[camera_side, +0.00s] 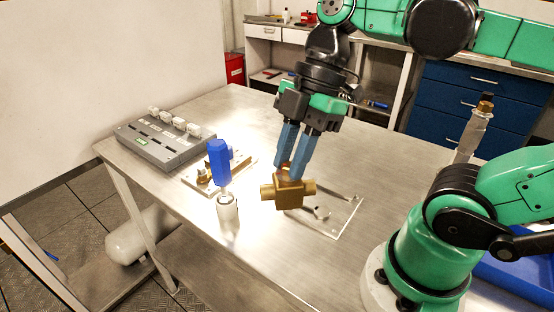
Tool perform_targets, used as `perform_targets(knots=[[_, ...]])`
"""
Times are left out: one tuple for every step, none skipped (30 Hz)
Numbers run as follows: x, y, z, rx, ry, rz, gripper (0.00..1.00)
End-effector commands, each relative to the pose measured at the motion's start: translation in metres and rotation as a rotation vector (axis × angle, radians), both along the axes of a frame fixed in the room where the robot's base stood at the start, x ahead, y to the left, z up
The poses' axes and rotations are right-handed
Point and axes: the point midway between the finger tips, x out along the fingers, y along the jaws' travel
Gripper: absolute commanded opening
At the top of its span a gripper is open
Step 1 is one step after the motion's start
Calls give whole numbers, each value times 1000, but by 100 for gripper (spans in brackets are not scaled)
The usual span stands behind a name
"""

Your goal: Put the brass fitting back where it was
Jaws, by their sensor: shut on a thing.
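The brass fitting (289,190) is a tee-shaped piece with side stubs. My gripper (295,170) points down with its blue fingers shut on the top of the fitting. The fitting appears held above the steel table, in front of a clear plate (345,217) with small metal parts on it. Whether the fitting touches anything beneath cannot be told. Another plate (190,182) with brass parts lies to the left, partly hidden by a blue-topped tool.
A blue-handled piece (219,155) stands in a pale cylinder (228,213) just left of the fitting. A grey box with white knobs (168,138) sits at the table's left. A clear bottle-like piece (472,132) stands at right. A blue tray (515,278) is at lower right.

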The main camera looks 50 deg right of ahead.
Motion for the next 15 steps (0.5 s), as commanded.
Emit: perform_targets(knots=[[1,0,-12,0,0,-1,0],[1,0,-19,0,-1,-1,0],[0,0,-29,0,-1,-1,0],[1,0,-35,0,-1,-1,0],[1,0,-41,0,-1,-1,0],[1,0,-49,0,-1,-1,0],[0,0,-55,0,-1,-1,0],[1,0,-60,0,-1,-1,0],[1,0,-67,0,-1,-1,0],[1,0,-72,0,0,-2,0],[1,0,-77,0,0,-2,0],[1,0,-83,0,0,-2,0],[0,0,-87,0,0,-2,0],[1,0,-90,0,0,-2,0],[2,0,-94,0,-1,-3,0]])
